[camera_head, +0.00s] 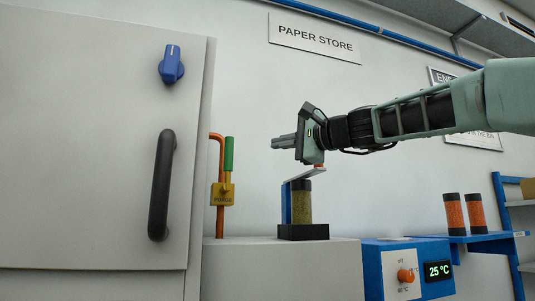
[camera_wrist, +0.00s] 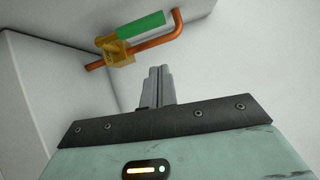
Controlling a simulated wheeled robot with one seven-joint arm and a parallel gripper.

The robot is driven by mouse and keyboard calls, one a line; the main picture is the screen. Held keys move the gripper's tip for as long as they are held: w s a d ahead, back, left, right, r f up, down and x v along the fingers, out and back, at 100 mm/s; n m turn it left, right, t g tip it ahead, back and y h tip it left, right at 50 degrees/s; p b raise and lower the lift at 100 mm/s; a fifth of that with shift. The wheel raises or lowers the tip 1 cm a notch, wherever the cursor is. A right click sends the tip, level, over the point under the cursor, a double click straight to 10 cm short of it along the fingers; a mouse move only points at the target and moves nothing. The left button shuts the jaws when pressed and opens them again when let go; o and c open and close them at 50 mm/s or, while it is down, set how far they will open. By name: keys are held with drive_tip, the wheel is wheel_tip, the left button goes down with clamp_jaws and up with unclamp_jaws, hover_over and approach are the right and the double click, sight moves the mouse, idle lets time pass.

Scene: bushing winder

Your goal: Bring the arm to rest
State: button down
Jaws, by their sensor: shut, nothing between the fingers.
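My gripper (camera_head: 284,142) is raised in front of the wall, its fingers pointing left in the head view. The two fingers lie together, shut and empty; they also show in the wrist view (camera_wrist: 157,87). My arm reaches in from the right, roughly level. In the head view the gripper appears just above a blue stand (camera_head: 287,204) with a yellow-green cylinder (camera_head: 302,205) on a dark base. I cannot tell the exact gap between the gripper and the stand's top.
A large grey cabinet (camera_head: 90,120) with a black handle (camera_head: 161,185) and blue knob (camera_head: 171,65) stands left. An orange pipe with a yellow PURGE valve (camera_head: 222,194) and green lever is beside it. A blue unit (camera_head: 430,252) reads 25 °C. Two orange cylinders (camera_head: 476,214) stand on a blue shelf.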

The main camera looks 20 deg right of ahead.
drive_tip(key=shift+b+v, duration=0.3)
drive_tip(key=shift+v, duration=1.25)
drive_tip(key=s+a+f+n+g+h, duration=0.1)
drive_tip(key=s+a+f+n+g, duration=0.3)
drive_tip(key=f, duration=0.6)
drive_tip(key=s+a+f+n+g, duration=0.1)
drive_tip(key=a+f+g, duration=0.1)
drive_tip(key=a+f, duration=0.65)
drive_tip(key=s+a+f+n+g+h, duration=0.1)
drive_tip(key=s+a+f+n+g, duration=0.2)
drive_tip(key=f, duration=1)
drive_tip(key=s+f+n+g+h, duration=0.3)
drive_tip(key=s+f+n+g, duration=0.15)
drive_tip(key=s+f, duration=0.75)
drive_tip(key=s+d+f+n+g+h, duration=0.1)
drive_tip(key=s+d+f+n+h, duration=0.1)
drive_tip(key=s+f, duration=0.4)
drive_tip(key=s+d+f+n+g+h, duration=0.1)
drive_tip(key=s+d+f+n+h, duration=0.1)
drive_tip(key=s+f+n, duration=0.3)
wheel_tip(320, 180, down, 3)
drive_tip(key=shift+s+d+h, duration=0.3)
drive_tip(key=shift+s+d, duration=0.25)
drive_tip(key=shift+d, duration=0.25)
drive_tip(key=shift+n, duration=0.25)
